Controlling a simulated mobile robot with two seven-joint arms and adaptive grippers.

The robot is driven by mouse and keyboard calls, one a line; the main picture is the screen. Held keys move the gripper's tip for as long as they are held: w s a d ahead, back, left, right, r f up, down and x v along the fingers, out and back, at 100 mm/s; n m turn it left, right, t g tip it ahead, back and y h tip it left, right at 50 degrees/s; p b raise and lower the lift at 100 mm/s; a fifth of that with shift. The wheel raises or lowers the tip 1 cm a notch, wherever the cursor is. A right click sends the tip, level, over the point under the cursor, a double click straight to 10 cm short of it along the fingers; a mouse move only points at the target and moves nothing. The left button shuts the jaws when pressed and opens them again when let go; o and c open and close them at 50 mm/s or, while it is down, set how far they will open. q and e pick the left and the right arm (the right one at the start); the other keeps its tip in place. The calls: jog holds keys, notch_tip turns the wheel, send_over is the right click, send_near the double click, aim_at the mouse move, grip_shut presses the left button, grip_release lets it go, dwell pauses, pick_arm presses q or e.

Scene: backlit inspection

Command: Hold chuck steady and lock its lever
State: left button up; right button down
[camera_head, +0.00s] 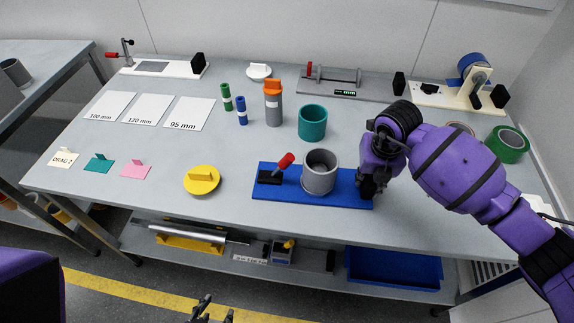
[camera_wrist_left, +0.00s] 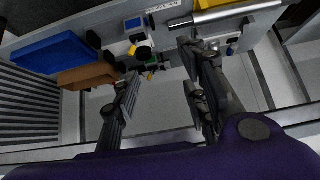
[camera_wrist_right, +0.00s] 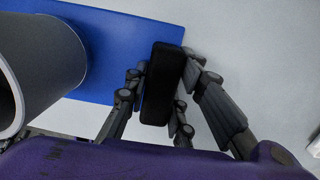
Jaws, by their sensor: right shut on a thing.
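The chuck is a blue base plate (camera_head: 343,198) on the table, also seen in the right wrist view (camera_wrist_right: 120,40). A grey cylinder (camera_head: 319,172) stands upright on it and shows at the left of the right wrist view (camera_wrist_right: 35,70). The red-handled lever (camera_head: 284,162) rises tilted from a black block (camera_head: 269,177) at the plate's left end. My right gripper (camera_head: 368,188) is shut on a black block (camera_wrist_right: 163,85) at the plate's right end. My left gripper (camera_head: 214,311) is below the table's front edge, open and empty in the left wrist view (camera_wrist_left: 160,68).
A yellow disc (camera_head: 202,180) lies left of the chuck. A teal ring (camera_head: 312,123) and an orange-topped grey bottle (camera_head: 273,105) stand behind it. The lower shelf holds a blue bin (camera_head: 392,268). The table front between the yellow disc and chuck is clear.

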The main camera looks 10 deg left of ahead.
aim_at(282, 167)
dwell(0.8)
